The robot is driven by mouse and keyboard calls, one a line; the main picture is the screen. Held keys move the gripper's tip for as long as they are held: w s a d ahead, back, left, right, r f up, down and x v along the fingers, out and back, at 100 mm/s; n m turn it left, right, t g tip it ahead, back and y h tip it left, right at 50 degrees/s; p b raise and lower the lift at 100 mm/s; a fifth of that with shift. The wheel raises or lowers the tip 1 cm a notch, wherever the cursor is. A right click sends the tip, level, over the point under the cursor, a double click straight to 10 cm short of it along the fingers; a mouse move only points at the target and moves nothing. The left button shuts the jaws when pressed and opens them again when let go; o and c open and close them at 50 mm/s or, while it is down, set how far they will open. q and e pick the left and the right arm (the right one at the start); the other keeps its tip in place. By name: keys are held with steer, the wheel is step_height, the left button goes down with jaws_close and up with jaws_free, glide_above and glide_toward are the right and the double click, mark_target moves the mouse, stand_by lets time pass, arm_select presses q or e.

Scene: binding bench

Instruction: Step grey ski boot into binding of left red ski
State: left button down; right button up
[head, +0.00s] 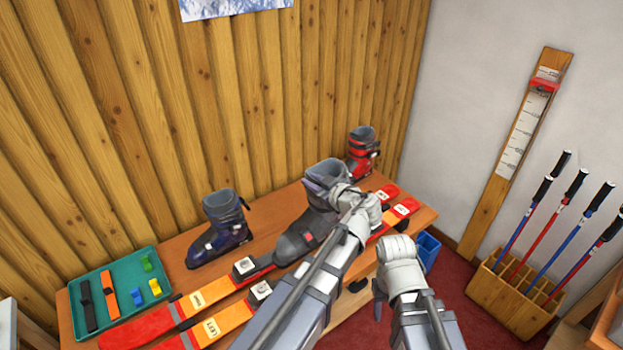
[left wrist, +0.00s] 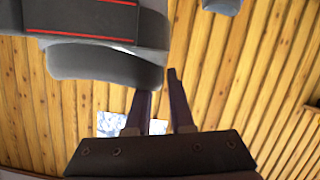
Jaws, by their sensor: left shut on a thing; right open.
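The grey ski boot (head: 297,240) is upright over the red skis, toe pointing to the lower left. My left gripper (head: 343,192) is shut on the boot's cuff. In the left wrist view the grey boot (left wrist: 105,66) fills the upper left beside my left gripper's fingers (left wrist: 162,90). The nearer red ski (head: 236,315) has a label that seems to read LEFT and a white-topped binding toe piece (head: 260,291). The arm hides its middle and any heel piece. I cannot tell whether the sole touches the ski. My right gripper (head: 397,262) is open and empty, off the bench's front edge.
The other red ski (head: 215,290) lies behind, parallel. A dark blue boot (head: 222,228) and a red-black boot (head: 362,152) stand along the wall. A green tray (head: 112,268) holds straps and small pieces. A blue bin (head: 428,248) and a pole rack (head: 510,300) are right.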

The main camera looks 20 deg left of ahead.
arm_select(q)
steer(key=shift+f, duration=0.1)
steer(key=b, duration=0.8)
glide_above(304, 229)
steer(key=w+d, duration=0.2)
steer(key=w, duration=0.1)
step_height(304, 229, down, 8)
steer(key=shift+a+r, duration=0.1)
steer(key=shift+s+f+b, duration=0.1)
steer(key=shift+f+b, duration=0.4)
steer(key=shift+b, duration=0.1)
steer(key=shift+s+f, duration=0.1)
steer(key=shift+s+a+f+b, duration=0.35)
steer(key=shift+s+a, duration=0.25)
steer(key=shift+s, duration=0.15)
stand_by(0.5)
steer(key=shift+s+a, duration=0.35)
steer(key=shift+s, duration=0.05)
stand_by(0.4)
steer(key=shift+s+f+b, duration=0.1)
steer(key=shift+f+b, duration=0.15)
steer(key=shift+b, duration=0.1)
stand_by(0.5)
